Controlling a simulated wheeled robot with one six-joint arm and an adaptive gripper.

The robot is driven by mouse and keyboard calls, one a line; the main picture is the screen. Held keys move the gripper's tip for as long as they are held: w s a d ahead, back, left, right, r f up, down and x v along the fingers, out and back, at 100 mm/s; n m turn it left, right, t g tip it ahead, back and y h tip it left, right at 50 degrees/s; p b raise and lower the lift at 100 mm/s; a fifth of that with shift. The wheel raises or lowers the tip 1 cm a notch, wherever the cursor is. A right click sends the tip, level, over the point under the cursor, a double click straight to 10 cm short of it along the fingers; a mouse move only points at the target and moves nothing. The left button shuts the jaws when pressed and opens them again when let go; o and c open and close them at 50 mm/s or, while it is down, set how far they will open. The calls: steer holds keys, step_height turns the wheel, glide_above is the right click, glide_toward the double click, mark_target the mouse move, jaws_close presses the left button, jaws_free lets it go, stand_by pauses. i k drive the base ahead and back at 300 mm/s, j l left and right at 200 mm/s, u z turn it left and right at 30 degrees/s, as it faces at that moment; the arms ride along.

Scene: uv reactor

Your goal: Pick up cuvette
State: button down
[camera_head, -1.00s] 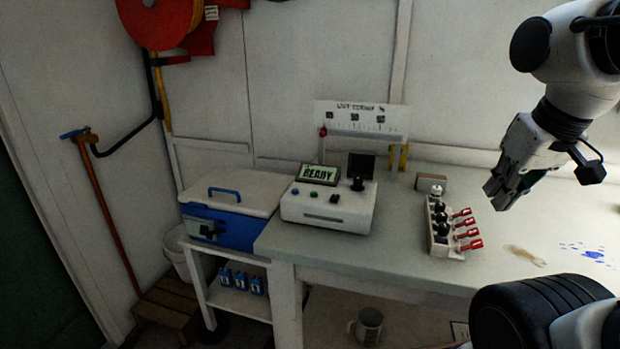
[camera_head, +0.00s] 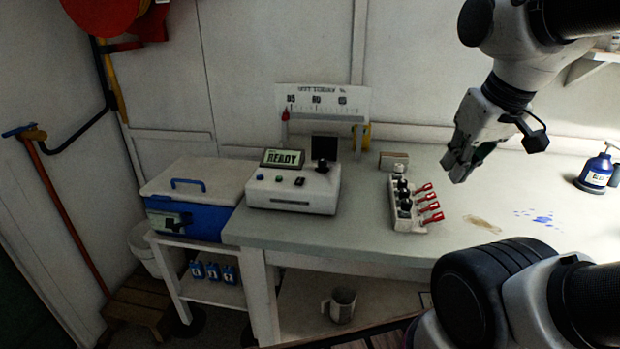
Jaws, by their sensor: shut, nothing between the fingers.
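My gripper (camera_head: 456,168) is shut and empty. It hangs above the bench, to the right of and higher in the picture than a small white rack (camera_head: 408,224). The rack stands on the bench and holds several dark round-topped pieces (camera_head: 403,194) in a row. Several red tags or levers (camera_head: 430,207) stick out from its right side. I cannot tell which piece, if any, is the cuvette. The gripper is apart from the rack.
A white device (camera_head: 294,190) with a READY screen (camera_head: 283,158) stands left on the bench (camera_head: 350,228). A blue cooler (camera_head: 190,217) with a pale lid is further left. A blue bottle (camera_head: 596,172) stands at right. Stains mark the bench between rack and bottle.

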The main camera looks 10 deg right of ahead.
mark_target(322, 161)
steer(key=i+j+z, duration=0.25)
steer(key=j, duration=0.2)
steer(key=j+z, duration=0.25)
steer(key=j, duration=0.2)
steer(key=j+z, duration=0.25)
steer(key=j, duration=0.25)
steer(key=i, duration=0.05)
